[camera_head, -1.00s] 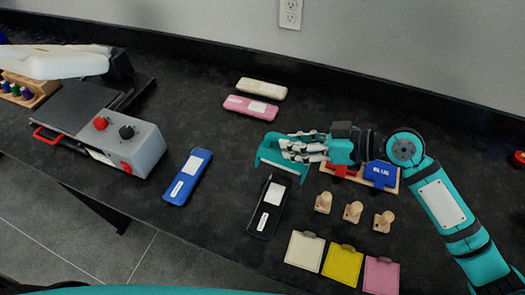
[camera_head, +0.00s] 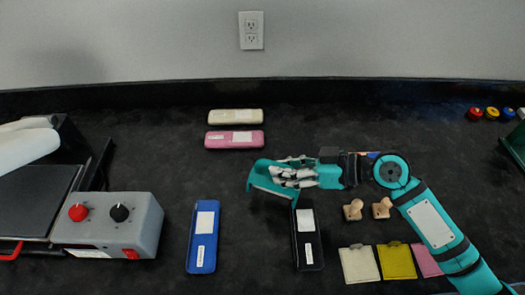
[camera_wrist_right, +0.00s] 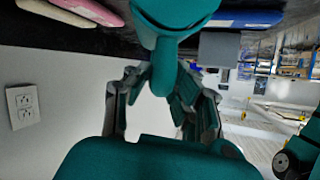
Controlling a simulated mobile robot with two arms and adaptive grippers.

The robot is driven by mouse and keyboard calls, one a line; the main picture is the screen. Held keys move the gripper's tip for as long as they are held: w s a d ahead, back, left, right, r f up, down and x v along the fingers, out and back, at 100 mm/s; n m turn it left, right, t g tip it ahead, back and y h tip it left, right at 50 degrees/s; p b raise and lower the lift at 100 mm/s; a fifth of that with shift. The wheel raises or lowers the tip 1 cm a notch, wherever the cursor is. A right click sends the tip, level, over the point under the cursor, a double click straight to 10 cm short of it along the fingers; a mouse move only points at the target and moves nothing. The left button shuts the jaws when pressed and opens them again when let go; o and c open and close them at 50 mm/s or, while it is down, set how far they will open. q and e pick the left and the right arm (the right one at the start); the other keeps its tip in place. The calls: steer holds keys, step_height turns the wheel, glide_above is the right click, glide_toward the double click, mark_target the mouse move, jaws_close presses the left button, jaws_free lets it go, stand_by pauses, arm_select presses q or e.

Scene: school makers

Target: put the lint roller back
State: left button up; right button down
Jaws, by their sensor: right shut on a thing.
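My right gripper (camera_head: 285,175) comes in from the right and is above the dark counter. It is shut on a teal tool with a broad, bent head, apparently the lint roller (camera_head: 258,178). The fingers partly cover the tool. In the right wrist view the teal lint roller (camera_wrist_right: 172,25) sits between the fingers, its rounded part pointing up the picture. The tool is above the counter near the top end of a black case. My left gripper is not in view.
A black case (camera_head: 308,245), a blue case (camera_head: 203,240), a pink case (camera_head: 235,140) and a cream case (camera_head: 236,117) lie on the counter. A grey machine (camera_head: 110,225) stands left. Wooden stamps (camera_head: 353,210) and coloured pads (camera_head: 398,262) lie right.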

steer(key=w+a+f, duration=0.1)
steer(key=w, duration=0.2)
steer(key=w+a+f+p, duration=0.1)
steer(key=w+f, duration=0.1)
steer(key=w, duration=0.1)
steer(key=w+a+f+p, duration=0.1)
steer(key=w+a, duration=0.1)
steer(key=w, duration=0.1)
steer(key=shift+w+a+f, duration=0.1)
steer(key=shift+f, duration=0.1)
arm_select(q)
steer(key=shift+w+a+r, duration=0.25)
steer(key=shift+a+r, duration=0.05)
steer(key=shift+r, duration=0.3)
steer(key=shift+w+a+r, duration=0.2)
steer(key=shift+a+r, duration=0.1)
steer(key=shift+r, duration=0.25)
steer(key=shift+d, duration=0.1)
arm_select(e)
steer(key=shift+f, duration=0.2)
steer(key=c, duration=1.1)
jaws_free()
steer(key=shift+c, duration=0.2)
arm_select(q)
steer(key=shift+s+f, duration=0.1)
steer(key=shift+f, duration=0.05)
